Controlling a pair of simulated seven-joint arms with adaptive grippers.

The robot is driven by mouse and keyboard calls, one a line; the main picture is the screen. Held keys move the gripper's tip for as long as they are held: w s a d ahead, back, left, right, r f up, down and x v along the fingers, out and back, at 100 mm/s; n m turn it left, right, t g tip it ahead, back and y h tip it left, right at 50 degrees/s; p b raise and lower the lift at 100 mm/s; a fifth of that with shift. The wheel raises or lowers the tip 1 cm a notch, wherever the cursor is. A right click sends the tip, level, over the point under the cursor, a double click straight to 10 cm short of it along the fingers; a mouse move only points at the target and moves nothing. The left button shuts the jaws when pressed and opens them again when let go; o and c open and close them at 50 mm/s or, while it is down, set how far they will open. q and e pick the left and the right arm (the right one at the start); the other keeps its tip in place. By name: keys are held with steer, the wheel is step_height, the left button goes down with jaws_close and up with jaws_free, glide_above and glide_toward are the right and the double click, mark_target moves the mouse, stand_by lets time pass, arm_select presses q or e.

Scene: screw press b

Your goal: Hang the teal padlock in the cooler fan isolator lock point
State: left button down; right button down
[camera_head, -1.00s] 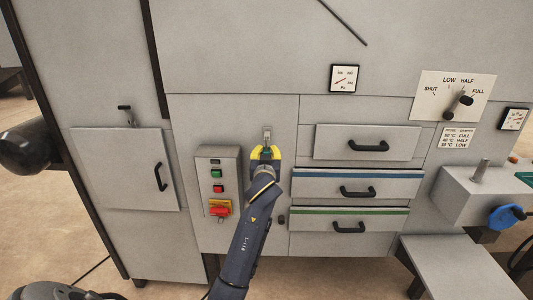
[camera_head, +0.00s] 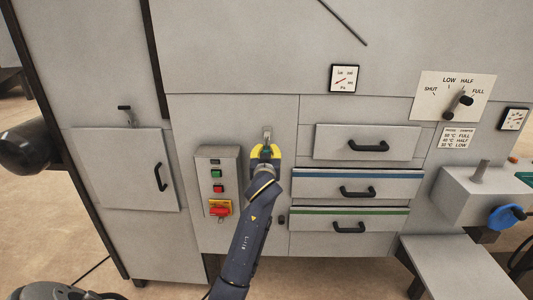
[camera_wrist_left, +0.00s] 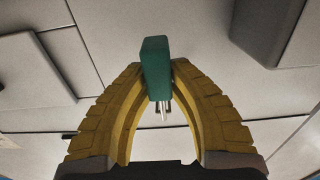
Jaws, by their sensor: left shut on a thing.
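The teal padlock (camera_wrist_left: 156,68) is held between the yellow fingertips of my left gripper (camera_wrist_left: 158,82). Its thin metal shackle (camera_wrist_left: 163,112) points down in the left wrist view. In the head view my left gripper (camera_head: 265,152) is in front of the machine panel and hides most of the padlock. My right gripper is not in view.
A control box (camera_head: 218,180) with buttons and a red switch on a yellow plate stands out left of my gripper. To the right are several drawers with black handles (camera_head: 368,146). A cabinet door (camera_head: 125,168) is at the far left.

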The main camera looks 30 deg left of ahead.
arm_select(q)
steer(key=shift+r, duration=0.75)
steer(key=shift+v, duration=1.65)
steer(key=shift+v, duration=1.7)
